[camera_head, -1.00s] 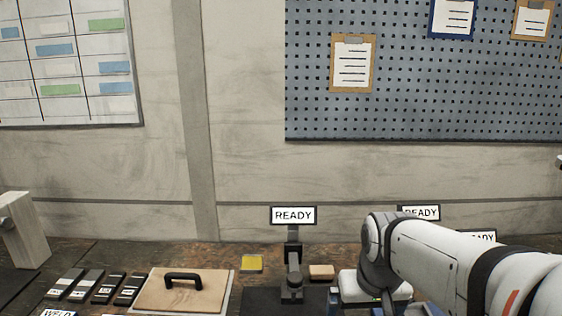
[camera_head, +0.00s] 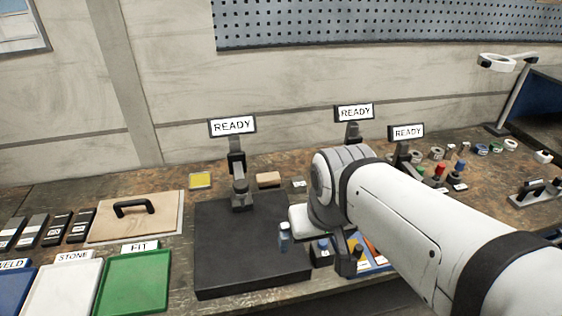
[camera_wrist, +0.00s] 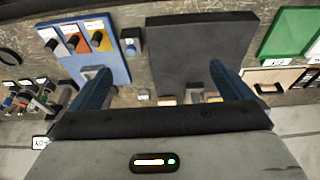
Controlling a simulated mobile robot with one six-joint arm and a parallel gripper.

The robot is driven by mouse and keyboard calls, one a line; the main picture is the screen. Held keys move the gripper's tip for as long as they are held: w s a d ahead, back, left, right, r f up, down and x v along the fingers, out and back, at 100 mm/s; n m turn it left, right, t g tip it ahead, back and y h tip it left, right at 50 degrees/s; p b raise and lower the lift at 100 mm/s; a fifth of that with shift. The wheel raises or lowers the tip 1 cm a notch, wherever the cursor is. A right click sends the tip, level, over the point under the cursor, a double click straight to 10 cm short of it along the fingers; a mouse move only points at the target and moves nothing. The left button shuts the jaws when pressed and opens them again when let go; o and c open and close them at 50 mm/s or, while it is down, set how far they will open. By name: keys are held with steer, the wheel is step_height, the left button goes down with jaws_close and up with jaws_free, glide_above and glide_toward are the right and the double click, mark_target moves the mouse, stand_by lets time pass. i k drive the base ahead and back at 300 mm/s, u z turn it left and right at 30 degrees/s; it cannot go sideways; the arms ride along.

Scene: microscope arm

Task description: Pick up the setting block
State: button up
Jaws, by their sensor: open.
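My gripper (camera_wrist: 162,75) is open and empty, with its two blue fingers apart above the bench. In the head view my arm hides most of the gripper. None of the blocks carries a name that I can read as the setting block. A blue tray (camera_wrist: 117,66) in the wrist view holds several small labelled pieces, with grey, orange and dark parts. A small dark piece (camera_wrist: 128,47) with a pale label stands between this tray and the black plate (camera_wrist: 200,38). In the head view a tan block (camera_head: 268,179) lies behind the black plate (camera_head: 225,270).
A stand with a READY sign (camera_head: 232,126) rises at the plate's back edge; two more stand to its right. A green FIT tray (camera_head: 135,285) and a wooden board with a handle (camera_head: 110,225) lie left. Several small coloured parts crowd the right back.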

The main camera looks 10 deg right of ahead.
mark_target(297, 184)
steer(key=u, duration=0.05)
steer(key=k, duration=1.25)
steer(key=z, duration=0.45)
steer(key=i, duration=1.8)
steer(key=u, duration=0.45)
